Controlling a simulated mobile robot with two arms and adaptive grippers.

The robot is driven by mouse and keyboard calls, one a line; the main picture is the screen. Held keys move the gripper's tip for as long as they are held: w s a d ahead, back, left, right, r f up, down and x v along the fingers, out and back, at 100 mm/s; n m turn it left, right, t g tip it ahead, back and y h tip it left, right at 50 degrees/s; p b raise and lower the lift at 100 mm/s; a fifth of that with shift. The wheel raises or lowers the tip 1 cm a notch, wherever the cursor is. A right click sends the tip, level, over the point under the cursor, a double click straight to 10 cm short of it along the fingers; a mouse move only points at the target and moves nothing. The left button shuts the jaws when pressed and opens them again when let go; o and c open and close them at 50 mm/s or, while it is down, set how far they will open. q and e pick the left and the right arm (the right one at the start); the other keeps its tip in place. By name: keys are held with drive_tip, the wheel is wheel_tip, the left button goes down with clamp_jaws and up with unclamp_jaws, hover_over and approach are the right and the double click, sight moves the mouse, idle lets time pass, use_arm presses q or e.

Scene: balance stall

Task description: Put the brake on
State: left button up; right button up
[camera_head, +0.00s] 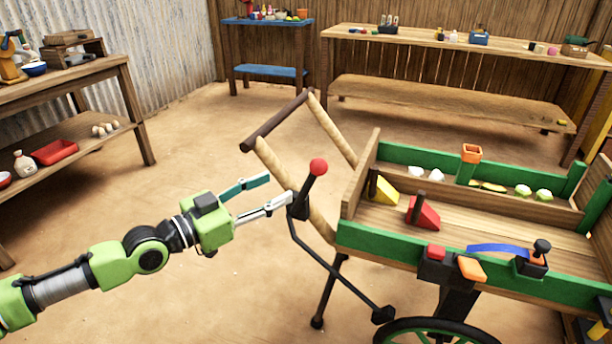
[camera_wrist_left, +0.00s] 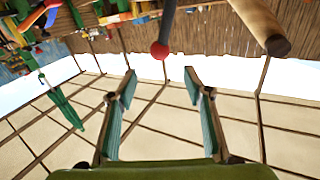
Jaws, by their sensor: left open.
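The brake lever (camera_head: 306,190) has a red ball knob (camera_head: 318,167) on a dark shaft and stands beside the cart's left end. In the left wrist view the knob (camera_wrist_left: 159,50) shows beyond the two open fingers (camera_wrist_left: 160,90), near the middle, with nothing between the fingers. Whether a finger touches the lever I cannot tell. My right gripper is not in view.
The wooden cart with green sides (camera_head: 380,237) fills the right, carrying blocks and produce. Its handle bar (camera_head: 275,120) rises behind the lever. A shelf table (camera_head: 60,90) stands at left, a blue table (camera_head: 265,22) and a long bench (camera_head: 450,40) at the back. Open floor lies between.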

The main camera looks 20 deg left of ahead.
sight(312, 170)
use_arm(q)
drive_tip(key=p+x, duration=0.1)
drive_tip(key=x, duration=1.3)
clamp_jaws()
